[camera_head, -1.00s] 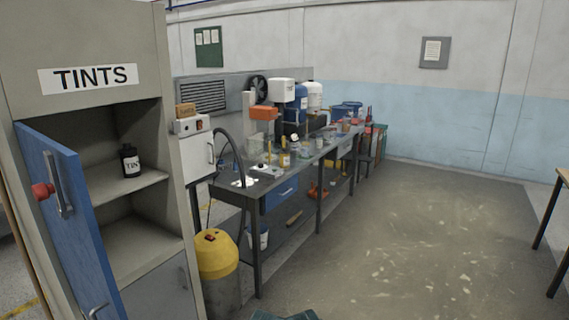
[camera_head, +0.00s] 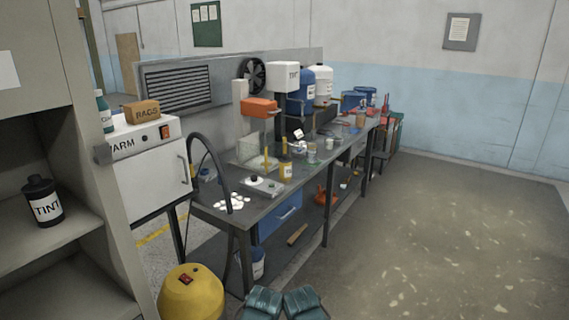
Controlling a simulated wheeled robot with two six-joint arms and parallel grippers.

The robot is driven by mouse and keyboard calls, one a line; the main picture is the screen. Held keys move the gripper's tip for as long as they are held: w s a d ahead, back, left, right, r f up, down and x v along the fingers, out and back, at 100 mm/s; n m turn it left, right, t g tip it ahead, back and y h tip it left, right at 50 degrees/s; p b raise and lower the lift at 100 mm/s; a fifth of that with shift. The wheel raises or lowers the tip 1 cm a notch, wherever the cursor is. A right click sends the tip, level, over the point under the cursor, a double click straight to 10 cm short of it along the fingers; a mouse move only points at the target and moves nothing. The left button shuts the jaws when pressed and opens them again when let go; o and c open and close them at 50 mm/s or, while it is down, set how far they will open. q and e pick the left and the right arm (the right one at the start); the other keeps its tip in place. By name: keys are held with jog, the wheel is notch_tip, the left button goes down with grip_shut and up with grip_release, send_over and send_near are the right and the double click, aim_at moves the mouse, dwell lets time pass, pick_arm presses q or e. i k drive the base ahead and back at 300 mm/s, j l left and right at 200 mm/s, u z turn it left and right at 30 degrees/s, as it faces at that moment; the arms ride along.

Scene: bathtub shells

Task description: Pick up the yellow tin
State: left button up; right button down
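A small yellow container (camera_head: 285,169) with a pale label stands upright on the near part of the long grey workbench (camera_head: 226,214). It is the only small yellow tin-like thing I can make out, but I cannot tell for sure that it is the tin. Two teal parts of my own body show at the bottom edge of the view, well short of the bench. No gripper fingers show, and nothing is seen held.
A shelf cabinet with a black tint bottle (camera_head: 43,202) stands close on the left. A white warming box (camera_head: 152,172) and a yellow-topped drum (camera_head: 191,294) flank the bench's near end. A black hose (camera_head: 218,165) arches there. The floor right of the bench is clear.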

aim_at(286, 169)
jog(key=i+l, duration=0.15)
jog(key=i, duration=0.75)
jog(key=i+l, duration=0.1)
jog(key=i, duration=0.8)
jog(key=j+u, duration=0.05)
